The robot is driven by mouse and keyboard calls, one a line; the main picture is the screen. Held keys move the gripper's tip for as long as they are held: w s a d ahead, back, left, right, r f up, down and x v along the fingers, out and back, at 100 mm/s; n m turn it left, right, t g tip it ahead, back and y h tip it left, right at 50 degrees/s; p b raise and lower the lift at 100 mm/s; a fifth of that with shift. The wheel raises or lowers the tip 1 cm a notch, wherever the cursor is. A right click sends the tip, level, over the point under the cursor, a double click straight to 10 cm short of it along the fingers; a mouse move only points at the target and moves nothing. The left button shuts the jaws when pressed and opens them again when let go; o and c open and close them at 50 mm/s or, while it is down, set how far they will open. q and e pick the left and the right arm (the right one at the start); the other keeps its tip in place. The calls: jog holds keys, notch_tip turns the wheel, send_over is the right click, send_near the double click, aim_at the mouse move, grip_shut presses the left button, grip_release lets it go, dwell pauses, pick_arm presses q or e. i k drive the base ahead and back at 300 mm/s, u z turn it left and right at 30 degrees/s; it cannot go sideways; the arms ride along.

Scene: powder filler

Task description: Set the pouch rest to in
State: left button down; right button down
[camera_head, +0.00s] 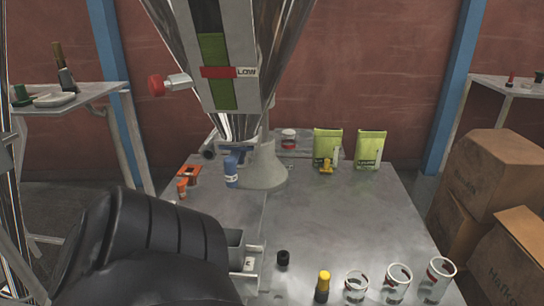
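A grey metal bracket (237,240) with small white labels stands at the lower middle in the head view. It may be the pouch rest, but the label text is too small to read, so I cannot tell its setting. A black knob (283,258) sits just right of it. A large black arm, mine, fills the lower left and covers the bracket's left side. No gripper fingers show. The left gripper is not visible, and the right arm and gripper are out of the picture.
A filler hopper (224,60) with a "LOW" gauge stands over the metal table (340,215). Green pouches (327,146) stand at the back. Clear jars (398,283) and a yellow-capped bottle (322,287) line the front. Cardboard boxes (490,180) stand right. The table's middle right is clear.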

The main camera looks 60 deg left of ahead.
aim_at(247, 283)
jog(key=k, duration=0.95)
jog(key=z, duration=1)
jog(key=i, duration=0.95)
jog(key=u, duration=3.45)
jog(key=i, duration=0.45)
jog(key=u, duration=0.05)
